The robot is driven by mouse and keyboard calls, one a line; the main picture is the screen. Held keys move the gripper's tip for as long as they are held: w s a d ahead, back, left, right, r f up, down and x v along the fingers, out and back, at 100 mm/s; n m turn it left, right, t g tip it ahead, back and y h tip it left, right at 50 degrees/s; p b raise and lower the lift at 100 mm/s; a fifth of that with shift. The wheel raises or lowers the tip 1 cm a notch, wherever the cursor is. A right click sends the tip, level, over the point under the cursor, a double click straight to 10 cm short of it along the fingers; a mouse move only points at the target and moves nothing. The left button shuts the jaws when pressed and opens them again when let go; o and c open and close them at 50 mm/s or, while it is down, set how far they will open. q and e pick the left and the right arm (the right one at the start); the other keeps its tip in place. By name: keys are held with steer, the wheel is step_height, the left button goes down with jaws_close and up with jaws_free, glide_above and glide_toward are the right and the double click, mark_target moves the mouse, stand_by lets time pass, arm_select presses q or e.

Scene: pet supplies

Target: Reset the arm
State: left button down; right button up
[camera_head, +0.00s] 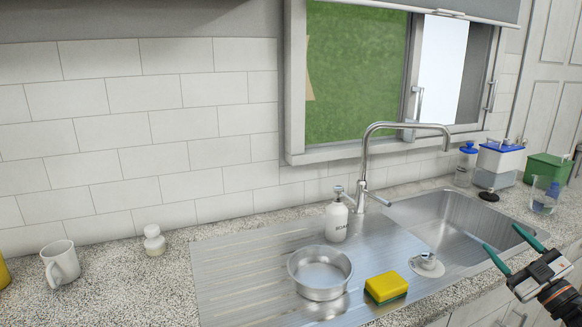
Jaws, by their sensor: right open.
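My right gripper (510,246) is in the lower right of the head view, over the front edge of the sink. Its two green-tipped fingers are spread apart, with nothing between them. My left gripper does not show. A round metal bowl (321,289) stands on the sink's drainboard, left of a yellow and green sponge (385,288). Both are well to the left of my right gripper.
A tall faucet (364,160) rises behind the sink basin (450,221). A soap bottle (337,221) stands behind the bowl. A white mug (62,265) and small white jar (154,241) are on the left counter. Containers and a clear glass (544,195) stand at the right.

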steer(key=w+d+f+m+g+h, duration=0.1)
steer(key=d+f+m+g+h, duration=0.4)
steer(key=d+h, duration=0.55)
steer(key=s+a+f+m+g, duration=0.15)
steer(key=s+f, duration=0.25)
steer(key=f, duration=0.9)
steer(key=s+a+f+g, duration=0.2)
steer(key=s+f, duration=0.2)
steer(key=f, duration=0.9)
steer(key=s+a+f+m+g, duration=0.15)
steer(key=s+f, duration=0.25)
steer(key=f, duration=0.9)
steer(key=s+a+f+g+y, duration=0.1)
steer(key=s+a+f+g, duration=0.1)
steer(key=s+a+f, duration=0.5)
steer(key=s+a+f+g+y, duration=0.1)
steer(key=s+a+f+g, duration=0.25)
steer(key=s+f, duration=0.6)
steer(key=s+a+f+g, duration=0.1)
steer(key=s+a+f, duration=0.2)
steer(key=s+a, duration=0.2)
steer(key=s+a+f+m+g+y, duration=0.1)
steer(key=s+a+f, duration=0.3)
steer(key=s, duration=0.7)
steer(key=s+a+f+g, duration=0.2)
steer(key=s+a+f, duration=0.1)
steer(key=s+a, duration=0.5)
steer(key=shift+s+a+f, duration=0.25)
steer(key=shift+s+f, duration=0.05)
steer(key=shift+s, duration=0.2)
